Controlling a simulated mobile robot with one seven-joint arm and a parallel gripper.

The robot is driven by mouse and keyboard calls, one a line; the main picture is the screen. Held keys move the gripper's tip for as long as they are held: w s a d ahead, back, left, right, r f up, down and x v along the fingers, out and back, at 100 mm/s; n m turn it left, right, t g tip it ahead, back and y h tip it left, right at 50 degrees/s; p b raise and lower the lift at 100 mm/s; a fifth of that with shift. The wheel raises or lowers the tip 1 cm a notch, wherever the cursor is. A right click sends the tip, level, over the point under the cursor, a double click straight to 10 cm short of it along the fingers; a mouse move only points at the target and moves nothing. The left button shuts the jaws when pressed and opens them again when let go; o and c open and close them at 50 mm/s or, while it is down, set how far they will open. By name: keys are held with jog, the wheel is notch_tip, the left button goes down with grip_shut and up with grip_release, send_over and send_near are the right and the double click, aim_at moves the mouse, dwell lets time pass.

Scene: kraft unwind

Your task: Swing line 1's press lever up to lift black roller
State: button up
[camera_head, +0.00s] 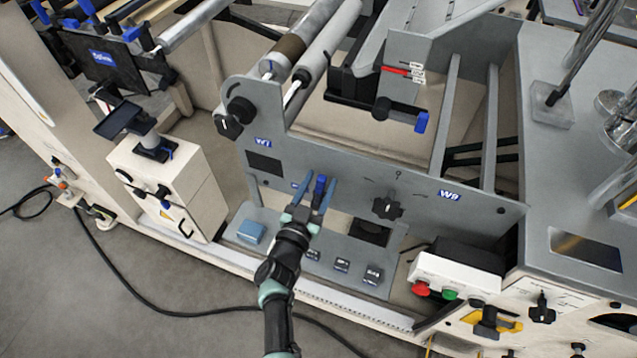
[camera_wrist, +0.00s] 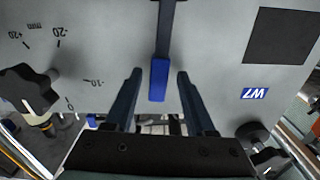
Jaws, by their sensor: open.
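The press lever (camera_head: 320,188) has a blue handle and hangs on the grey machine panel, below and right of the W7 label. In the wrist view its blue grip (camera_wrist: 159,80) points down toward me on a dark bar. My gripper (camera_head: 315,184) is open, with its two fingers on either side of the blue grip. In the wrist view the fingers (camera_wrist: 159,76) stand apart from the grip, with a gap on each side. I cannot tell which part is the black roller; a grey roller with a dark brown band (camera_head: 289,46) lies above the panel.
A black star knob (camera_head: 387,206) with a scale sits right of the lever. Another black knob (camera_head: 229,126) is at the panel's upper left. A grey shelf (camera_head: 300,245) with small blocks lies below. A button box (camera_head: 447,285) stands at lower right.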

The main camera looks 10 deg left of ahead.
jog(key=p+v, duration=0.3)
jog(key=v, duration=1)
